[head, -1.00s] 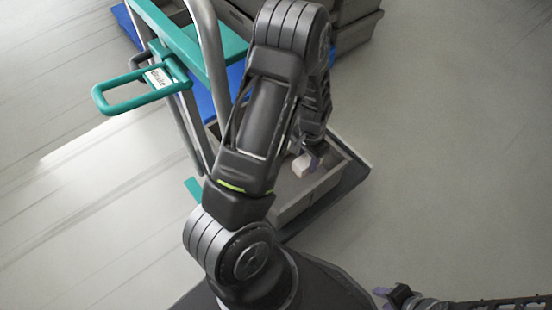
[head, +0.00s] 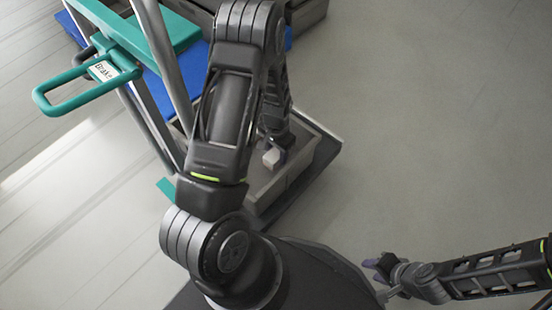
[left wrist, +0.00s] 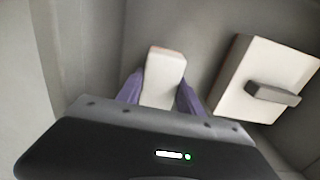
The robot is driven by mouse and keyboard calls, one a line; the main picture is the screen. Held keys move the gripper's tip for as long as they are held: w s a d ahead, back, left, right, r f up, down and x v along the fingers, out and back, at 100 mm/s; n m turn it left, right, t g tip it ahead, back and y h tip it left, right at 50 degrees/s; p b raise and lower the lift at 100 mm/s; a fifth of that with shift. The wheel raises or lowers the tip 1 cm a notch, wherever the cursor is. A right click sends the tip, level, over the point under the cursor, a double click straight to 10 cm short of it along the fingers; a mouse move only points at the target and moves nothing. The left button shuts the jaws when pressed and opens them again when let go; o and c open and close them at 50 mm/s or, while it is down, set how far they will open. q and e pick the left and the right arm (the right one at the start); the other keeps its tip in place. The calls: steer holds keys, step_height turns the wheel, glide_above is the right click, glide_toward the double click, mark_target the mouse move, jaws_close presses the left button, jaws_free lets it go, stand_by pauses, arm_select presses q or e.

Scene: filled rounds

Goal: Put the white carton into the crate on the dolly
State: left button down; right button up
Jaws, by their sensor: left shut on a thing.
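The white carton (head: 271,157) is between the purple fingers of my left gripper (head: 276,146), which is shut on it. In the left wrist view the carton (left wrist: 164,78) stands up between the fingers (left wrist: 160,92), with grey crate walls around it. The grey crate (head: 318,160) sits on a dark, low base, apparently the dolly (head: 325,170). My left arm hides part of the crate. I cannot tell whether the carton touches the crate's floor. My right gripper (head: 380,266) is empty, away to the right over the floor; its finger gap is unclear.
A cream box-like thing (left wrist: 238,92) with a grey bar on it lies right of the carton in the left wrist view. A trolley with a teal handle (head: 85,85) and blue deck (head: 185,85) stands close left of the crate. The floor at right is clear.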

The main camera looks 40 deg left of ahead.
mark_target(277, 159)
arm_select(q)
steer(key=shift+f, duration=0.1)
steer(key=shift+f+b, duration=0.75)
steer(key=shift+f, duration=1)
steer(key=shift+f, duration=0.2)
steer(key=c, duration=0.8)
jaws_free()
steer(key=shift+o, duration=0.2)
steer(key=shift+r, duration=0.2)
step_height(277, 159, up, 12)
steer(key=p, duration=0.4)
steer(key=shift+p, duration=0.3)
